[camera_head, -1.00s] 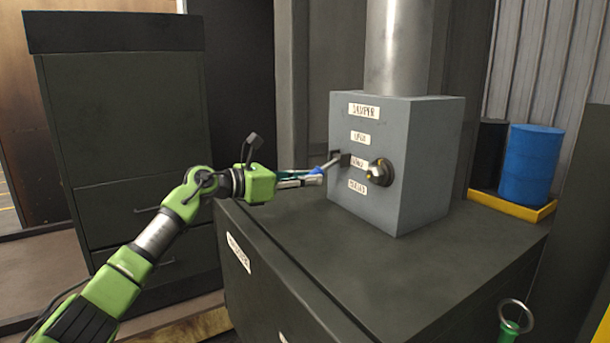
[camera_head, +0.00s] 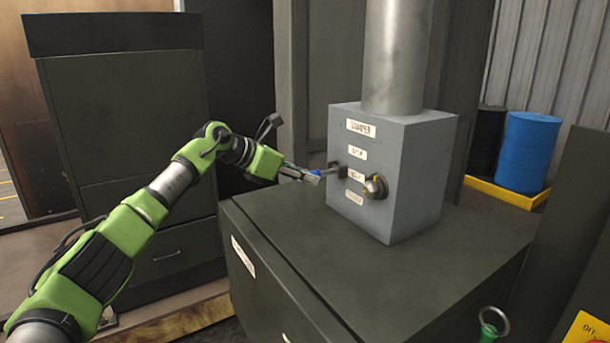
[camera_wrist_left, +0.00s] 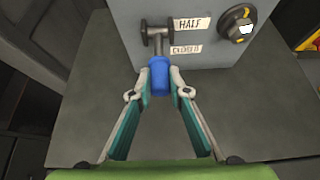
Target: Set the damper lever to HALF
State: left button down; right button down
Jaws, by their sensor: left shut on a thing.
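The damper box (camera_head: 400,185) is a grey box with labels DAMPER, OPEN, HALF and CLOSED down its front. The damper lever (camera_head: 334,171) sticks out of the front beside the HALF label (camera_head: 355,175). Its blue grip (camera_wrist_left: 160,78) shows in the left wrist view, with the lever's pivot left of the HALF (camera_wrist_left: 190,23) and CLOSED (camera_wrist_left: 186,49) labels. My left gripper (camera_head: 316,177) is shut on the lever's blue grip, with a fingertip on each side of it. The lever's exact setting is hard to tell. My right gripper is not in view.
A round knob (camera_head: 375,187) sits on the box right of the labels. A pipe (camera_head: 393,60) rises from the box top. The box stands on a dark cabinet (camera_head: 430,270). A blue drum (camera_head: 528,152) stands on a yellow tray (camera_head: 497,192) behind. A green-handled ring (camera_head: 493,322) is front right.

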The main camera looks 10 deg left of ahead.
pick_arm(q)
jog(key=c, duration=1.9)
grip_release()
jog(key=shift+w, duration=0.1)
jog(key=v, duration=1.2)
jog(key=shift+f, duration=0.1)
